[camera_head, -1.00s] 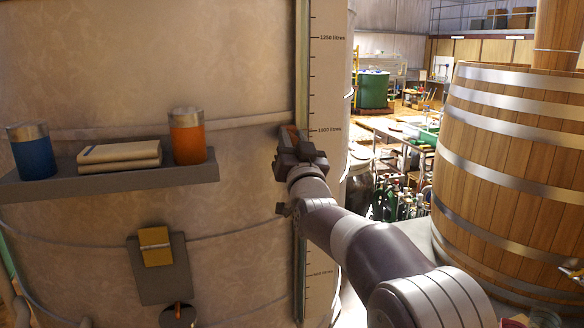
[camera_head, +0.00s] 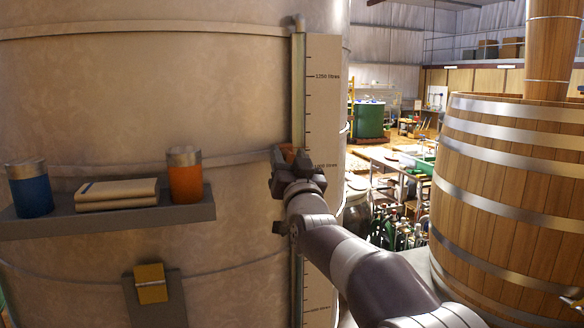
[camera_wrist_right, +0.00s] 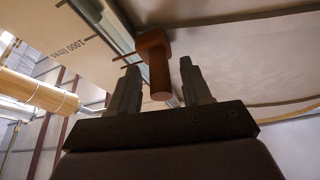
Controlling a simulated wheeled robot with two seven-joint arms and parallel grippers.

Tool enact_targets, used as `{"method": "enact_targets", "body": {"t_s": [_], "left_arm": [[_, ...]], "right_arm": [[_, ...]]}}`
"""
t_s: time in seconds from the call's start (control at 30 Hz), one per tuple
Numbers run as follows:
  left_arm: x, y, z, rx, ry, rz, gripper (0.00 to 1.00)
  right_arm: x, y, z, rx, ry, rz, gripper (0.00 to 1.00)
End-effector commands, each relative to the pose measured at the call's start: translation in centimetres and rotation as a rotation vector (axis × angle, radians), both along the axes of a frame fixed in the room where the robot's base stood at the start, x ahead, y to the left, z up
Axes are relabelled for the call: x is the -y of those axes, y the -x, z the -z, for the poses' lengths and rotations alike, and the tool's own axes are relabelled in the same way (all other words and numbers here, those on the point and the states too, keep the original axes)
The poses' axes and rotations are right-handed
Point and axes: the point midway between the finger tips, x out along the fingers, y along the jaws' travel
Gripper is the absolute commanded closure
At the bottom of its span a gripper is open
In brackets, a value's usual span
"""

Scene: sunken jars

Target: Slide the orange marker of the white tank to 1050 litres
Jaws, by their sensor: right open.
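The white tank (camera_head: 110,105) fills the left half of the head view. A scale board (camera_head: 321,110) runs up its right edge, with tick marks and litre labels. The orange marker (camera_head: 287,150) sits on the rail beside the scale, near the 1000 litres label, mostly hidden behind my right gripper (camera_head: 291,164). In the right wrist view the marker (camera_wrist_right: 157,62) shows as an orange T-shaped piece, its handle between the two open fingers of my right gripper (camera_wrist_right: 153,82). I see a gap on each side of the handle. My left gripper is not in view.
A grey shelf (camera_head: 110,222) on the tank holds a blue can (camera_head: 31,191), books (camera_head: 117,195) and an orange can (camera_head: 186,177), left of my right gripper. A wooden barrel (camera_head: 505,190) stands at the right. The rail above the marker looks clear.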

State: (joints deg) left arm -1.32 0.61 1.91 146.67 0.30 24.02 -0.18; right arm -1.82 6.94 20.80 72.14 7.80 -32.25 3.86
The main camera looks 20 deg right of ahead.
Motion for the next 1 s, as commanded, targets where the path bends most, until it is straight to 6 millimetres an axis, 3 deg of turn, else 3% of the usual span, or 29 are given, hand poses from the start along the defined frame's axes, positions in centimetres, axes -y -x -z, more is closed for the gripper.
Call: {"method": "enact_targets", "body": {"t_s": [0.17, 0.3, 0.53, 0.7, 1.0], "left_arm": [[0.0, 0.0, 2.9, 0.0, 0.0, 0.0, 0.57], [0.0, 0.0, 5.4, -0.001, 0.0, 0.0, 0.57], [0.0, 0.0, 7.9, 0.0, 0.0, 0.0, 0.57], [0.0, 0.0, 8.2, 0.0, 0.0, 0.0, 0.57], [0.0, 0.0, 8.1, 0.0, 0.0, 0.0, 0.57]], "right_arm": [[-0.1, 2.6, 1.8, 0.003, 0.0, 0.0, 0.52], [-0.3, 5.9, 3.2, 0.004, 0.001, -0.001, 0.52], [-0.5, 10.5, 4.6, 0.004, 0.0, 0.0, 0.52], [-0.5, 11.6, 4.8, 0.001, 0.0, 0.0, 0.52], [-0.6, 11.5, 5.0, -0.019, 0.001, -0.004, 0.52]]}}
